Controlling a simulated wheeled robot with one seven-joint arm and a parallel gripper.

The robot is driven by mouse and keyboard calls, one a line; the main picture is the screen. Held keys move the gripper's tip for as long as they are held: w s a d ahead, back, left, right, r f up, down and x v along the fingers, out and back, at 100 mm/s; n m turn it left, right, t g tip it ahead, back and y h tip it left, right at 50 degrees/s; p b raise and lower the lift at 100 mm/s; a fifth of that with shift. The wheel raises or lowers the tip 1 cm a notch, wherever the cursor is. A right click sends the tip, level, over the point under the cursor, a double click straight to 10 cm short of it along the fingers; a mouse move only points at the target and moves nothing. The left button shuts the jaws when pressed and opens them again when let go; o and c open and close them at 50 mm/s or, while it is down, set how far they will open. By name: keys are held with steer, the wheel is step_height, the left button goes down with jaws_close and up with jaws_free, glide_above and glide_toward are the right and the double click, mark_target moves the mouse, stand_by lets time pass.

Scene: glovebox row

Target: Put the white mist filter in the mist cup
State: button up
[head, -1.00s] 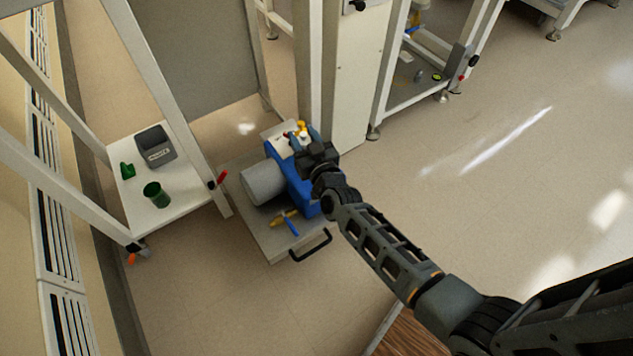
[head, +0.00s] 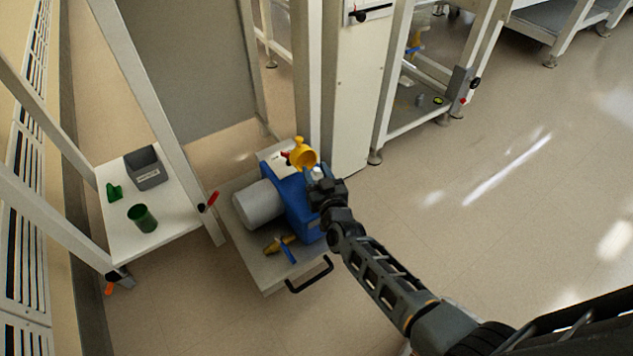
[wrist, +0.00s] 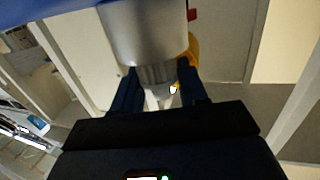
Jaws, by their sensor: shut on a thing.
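My gripper (head: 317,178) is at the right end of the blue pump body (head: 300,205). In the wrist view its fingers (wrist: 158,88) are closed around the ribbed neck of a pale grey-white cylinder (wrist: 145,32), apparently the white mist filter; a small white part (head: 317,171) shows at the fingertips in the head view. A yellow cup-shaped part (head: 303,155) sits just beyond the gripper at the pump and shows behind the cylinder in the wrist view (wrist: 193,48). I cannot tell for sure which part is the mist cup.
The pump, with a grey motor cylinder (head: 258,204), stands on a tray (head: 262,272) with a black handle (head: 310,275). A yellow-and-blue valve (head: 282,247) is near its front. On the left shelf (head: 180,205) are a green cup (head: 143,218), a small green part (head: 114,192) and a grey bin (head: 146,168).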

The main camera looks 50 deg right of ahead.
steer(key=shift+f, duration=0.95)
steer(key=shift+f, duration=0.1)
